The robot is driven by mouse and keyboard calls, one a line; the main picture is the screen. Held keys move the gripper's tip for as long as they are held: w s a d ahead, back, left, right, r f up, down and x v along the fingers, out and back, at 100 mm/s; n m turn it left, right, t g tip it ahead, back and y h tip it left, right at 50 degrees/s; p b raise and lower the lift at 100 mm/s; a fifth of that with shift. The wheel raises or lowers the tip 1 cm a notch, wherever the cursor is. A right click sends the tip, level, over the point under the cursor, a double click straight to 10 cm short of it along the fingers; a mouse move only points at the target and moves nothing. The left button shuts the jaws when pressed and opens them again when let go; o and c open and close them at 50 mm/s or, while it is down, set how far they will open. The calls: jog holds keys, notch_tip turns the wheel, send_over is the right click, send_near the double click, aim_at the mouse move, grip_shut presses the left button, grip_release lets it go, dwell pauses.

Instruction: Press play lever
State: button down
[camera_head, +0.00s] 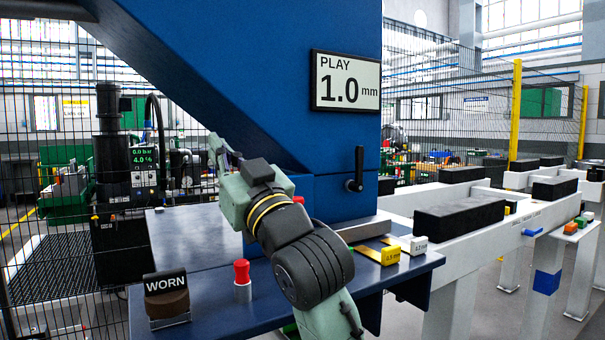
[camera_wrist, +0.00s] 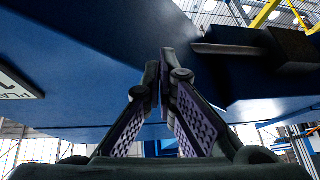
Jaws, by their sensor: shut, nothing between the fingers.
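The black play lever (camera_head: 358,170) stands upright on the blue machine body (camera_head: 345,215), below a display (camera_head: 345,82) reading PLAY 1.0 mm. My gripper (camera_head: 214,146) is raised to the left of the lever in the head view, well apart from it, by the blue sloping beam. In the wrist view my gripper (camera_wrist: 166,58) has its fingertips together with nothing between them, in front of blue surfaces. The display's edge (camera_wrist: 16,86) shows at the left there.
The blue bench (camera_head: 215,318) holds a block labelled WORN (camera_head: 166,297), a red-topped knob (camera_head: 242,280), a yellow block (camera_head: 390,256) and a white block (camera_head: 413,244). White rails with black blocks (camera_head: 460,217) stand right. Wire fencing is behind. Space before the lever looks clear.

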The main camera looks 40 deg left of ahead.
jog(key=w+d+r+m+h, duration=0.2)
jog(key=w+d+m+h, duration=0.15)
jog(key=w+h, duration=0.3)
jog(key=d+r+h+p, duration=0.1)
jog(key=d+h, duration=0.3)
jog(key=d, duration=0.7)
jog(key=shift+w+r, duration=0.2)
jog(key=shift+w, duration=0.05)
jog(key=shift+m+h+p, duration=0.25)
jog(key=shift+p, duration=0.1)
jog(key=p, duration=0.3)
send_over(298, 197)
notch_tip(298, 197, down, 4)
jog(key=shift+a+r, duration=0.1)
jog(key=shift+r, duration=0.15)
notch_tip(298, 197, down, 3)
jog(key=shift+w+a+f+p, duration=0.1)
jog(key=shift+a+f+p, duration=0.05)
jog(key=shift+p, duration=0.2)
jog(key=shift+f, duration=0.6)
jog(key=shift+f, duration=0.1)
